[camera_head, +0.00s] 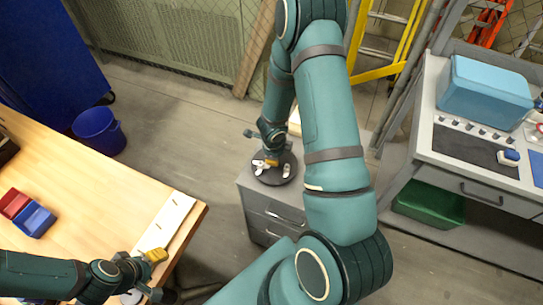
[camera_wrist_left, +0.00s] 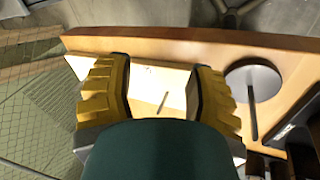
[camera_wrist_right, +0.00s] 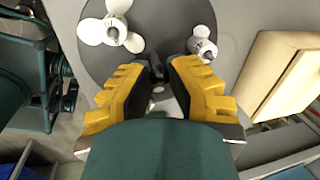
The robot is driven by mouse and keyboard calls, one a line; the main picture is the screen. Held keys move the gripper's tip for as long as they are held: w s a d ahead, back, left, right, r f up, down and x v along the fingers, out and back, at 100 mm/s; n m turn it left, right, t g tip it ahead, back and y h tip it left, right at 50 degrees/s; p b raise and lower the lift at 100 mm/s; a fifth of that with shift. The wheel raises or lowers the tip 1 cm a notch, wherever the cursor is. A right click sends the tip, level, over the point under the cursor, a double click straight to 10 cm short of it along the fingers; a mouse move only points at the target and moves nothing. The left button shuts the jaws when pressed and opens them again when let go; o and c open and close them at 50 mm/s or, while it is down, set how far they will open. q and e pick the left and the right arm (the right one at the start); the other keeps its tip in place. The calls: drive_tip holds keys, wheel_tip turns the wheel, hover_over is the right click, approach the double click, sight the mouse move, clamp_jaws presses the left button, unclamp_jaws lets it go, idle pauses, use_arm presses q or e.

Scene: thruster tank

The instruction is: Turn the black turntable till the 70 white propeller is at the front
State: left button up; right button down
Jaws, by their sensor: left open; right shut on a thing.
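The black turntable (camera_head: 262,178) sits on top of the grey drawer cabinet (camera_head: 254,206); its dark disc also fills the top of the right wrist view (camera_wrist_right: 160,20). A larger white propeller (camera_wrist_right: 112,30) lies on its left part and a smaller one (camera_wrist_right: 203,45) on its right in that view. No size marking is readable. My right gripper (camera_wrist_right: 158,75) is down at the turntable, shut on a small dark part that its fingers mostly hide. Something pale shows below the fingers. My left gripper (camera_head: 155,256) is open and empty over the wooden table.
The wooden table (camera_head: 100,180) holds red and blue bins (camera_head: 28,212) and a white board (camera_head: 166,224). A grey disc with a post (camera_wrist_left: 253,82) stands near the left gripper. A pale wooden block (camera_wrist_right: 285,75) is beside the turntable. A workbench (camera_head: 478,140) stands right.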

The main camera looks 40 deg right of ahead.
sight(275, 170)
use_arm(q)
drive_tip(key=shift+f, duration=0.3)
use_arm(e)
drive_tip(key=shift+s+a+f+n, duration=0.1)
drive_tip(key=shift+n, duration=1)
use_arm(q)
drive_tip(key=shift+s+f+b, duration=0.1)
drive_tip(key=shift+f+b, duration=0.05)
drive_tip(key=shift+b, duration=0.25)
use_arm(e)
drive_tip(key=shift+n+t, duration=0.3)
drive_tip(key=shift+n, duration=0.3)
drive_tip(key=c, duration=0.8)
unclamp_jaws()
drive_tip(key=shift+c, duration=0.2)
drive_tip(key=shift+r, duration=0.25)
drive_tip(key=shift+v, duration=1.15)
drive_tip(key=d+v, duration=0.1)
drive_tip(key=v, duration=0.8)
drive_tip(key=shift+a+r, duration=0.2)
drive_tip(key=shift+a, duration=0.05)
